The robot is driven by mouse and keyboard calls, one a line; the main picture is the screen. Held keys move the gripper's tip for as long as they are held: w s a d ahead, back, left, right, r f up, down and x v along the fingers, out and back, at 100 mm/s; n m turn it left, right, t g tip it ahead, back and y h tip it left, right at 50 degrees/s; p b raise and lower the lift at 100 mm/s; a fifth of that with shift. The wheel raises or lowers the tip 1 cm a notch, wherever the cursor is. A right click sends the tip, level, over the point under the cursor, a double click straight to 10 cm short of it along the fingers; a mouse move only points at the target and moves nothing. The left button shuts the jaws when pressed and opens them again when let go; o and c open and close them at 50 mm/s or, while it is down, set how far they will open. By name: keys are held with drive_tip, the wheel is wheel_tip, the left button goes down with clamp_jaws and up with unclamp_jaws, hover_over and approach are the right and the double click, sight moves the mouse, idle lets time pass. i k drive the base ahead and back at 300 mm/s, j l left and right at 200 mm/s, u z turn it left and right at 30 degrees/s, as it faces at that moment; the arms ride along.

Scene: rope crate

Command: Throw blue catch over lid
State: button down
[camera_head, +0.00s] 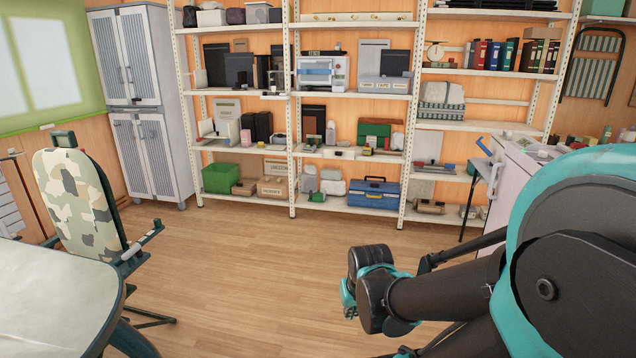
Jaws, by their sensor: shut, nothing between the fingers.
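My arm reaches in from the right, with black links and teal covers. Its visible part ends low in the middle in a dark rounded joint. No gripper fingers show, so I cannot see my gripper. I cannot make out a crate lid with a blue catch for certain. A small blue piece (483,146) shows at the left end of the pale worktop (519,152) on the right; what it is, I cannot tell. My arm hides much of that right side.
White shelving (292,120) with boxes, binders and a blue toolbox (374,194) lines the back wall. A grey cabinet (142,95) stands at the left. A camouflage-patterned chair (80,200) and a pale table (50,300) are front left. The middle wooden floor (240,260) is clear.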

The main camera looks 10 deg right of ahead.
sight(479, 143)
drive_tip(key=i+z, duration=0.2)
drive_tip(key=i, duration=0.3)
drive_tip(key=i+z, duration=0.25)
drive_tip(key=i, duration=0.25)
drive_tip(key=i+j+z, duration=0.2)
drive_tip(key=i, duration=0.25)
drive_tip(key=i+j+z, duration=0.2)
drive_tip(key=i, duration=0.3)
drive_tip(key=i+j+z, duration=0.7)
drive_tip(key=j, duration=0.15)
drive_tip(key=i+j+z, duration=0.1)
drive_tip(key=j+z, duration=0.15)
drive_tip(key=i+j+z, duration=0.1)
drive_tip(key=j+z, duration=0.15)
drive_tip(key=j, duration=0.2)
drive_tip(key=i+j+z, duration=0.2)
drive_tip(key=j, duration=0.25)
drive_tip(key=j+z, duration=0.25)
drive_tip(key=j, duration=0.15)
drive_tip(key=j+z, duration=0.1)
drive_tip(key=j, duration=0.35)
drive_tip(key=k+j+z, duration=0.1)
drive_tip(key=j, duration=0.35)
